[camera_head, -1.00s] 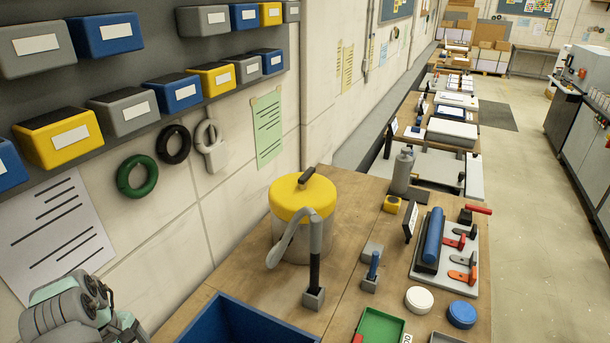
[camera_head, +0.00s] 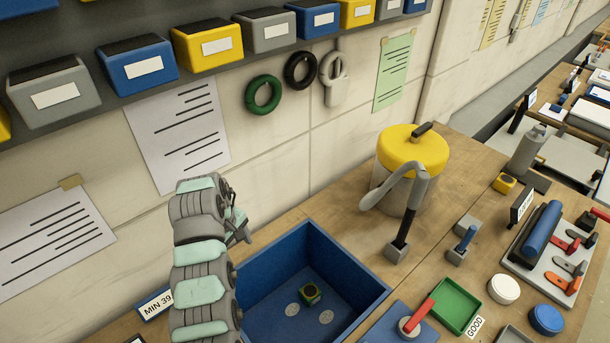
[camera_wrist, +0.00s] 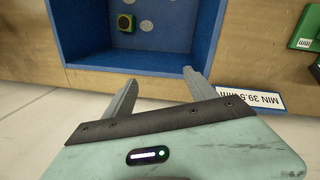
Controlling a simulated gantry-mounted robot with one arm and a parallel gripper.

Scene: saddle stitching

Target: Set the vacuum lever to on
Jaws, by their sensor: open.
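Right of the post, a small blue lever (camera_head: 467,238) stands upright on a grey block. A red-handled lever (camera_head: 420,315) sits on a blue plate near the front edge. No on or off marks are readable, and I cannot tell which one is the vacuum lever. My gripper (camera_head: 240,226) is left of the tank, beside the blue bin, away from both levers. In the wrist view its two fingers (camera_wrist: 162,88) are apart with nothing between them.
A blue bin (camera_head: 372,284) holds a small green-and-yellow block (camera_head: 311,292) and round discs. A green tray (camera_head: 457,306), round white and blue pieces and a clamp board (camera_head: 530,262) lie to the right. Shelf bins and hanging rings (camera_head: 263,93) are on the wall.

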